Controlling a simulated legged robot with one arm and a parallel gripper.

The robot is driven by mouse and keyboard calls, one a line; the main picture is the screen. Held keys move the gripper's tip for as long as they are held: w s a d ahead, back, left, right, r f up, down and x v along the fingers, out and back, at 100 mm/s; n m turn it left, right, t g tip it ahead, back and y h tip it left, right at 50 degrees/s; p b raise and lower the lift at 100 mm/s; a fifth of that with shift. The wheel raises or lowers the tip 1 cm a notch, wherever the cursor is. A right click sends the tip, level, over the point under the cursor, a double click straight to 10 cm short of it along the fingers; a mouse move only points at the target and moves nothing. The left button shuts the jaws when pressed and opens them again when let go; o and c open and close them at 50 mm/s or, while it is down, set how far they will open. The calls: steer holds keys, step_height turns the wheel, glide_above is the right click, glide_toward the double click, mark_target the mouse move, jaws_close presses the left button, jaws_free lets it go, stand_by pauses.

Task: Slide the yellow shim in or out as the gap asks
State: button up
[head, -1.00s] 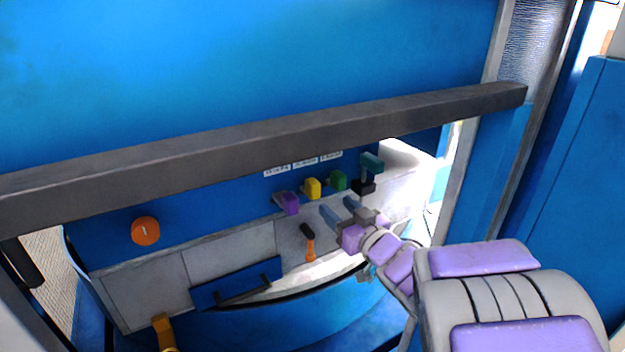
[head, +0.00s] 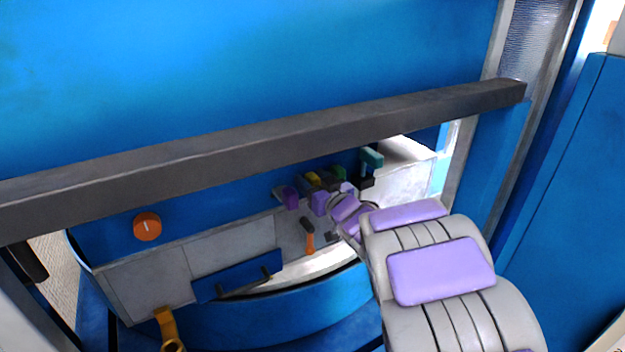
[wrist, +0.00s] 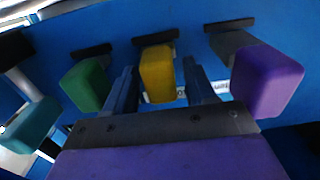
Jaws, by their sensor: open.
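The yellow shim (wrist: 157,75) is a block sticking out of a dark slot in the blue panel. In the wrist view my gripper (wrist: 160,80) is open, with one finger on each side of the yellow block and a gap showing on both sides. In the head view the yellow shim (head: 313,179) is partly hidden behind my gripper. A green block (wrist: 87,84) and a purple block (wrist: 266,80) flank it in the wrist view. I cannot read the white labels.
A teal block (wrist: 30,125) stands beyond the green one. An orange-handled hammer (head: 308,236) lies on the grey ledge. An orange knob (head: 147,226) is on the panel to the left. A dark beam (head: 260,150) crosses above the blocks.

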steer(key=shift+c, duration=0.2)
steer(key=shift+a, duration=0.15)
jaws_close()
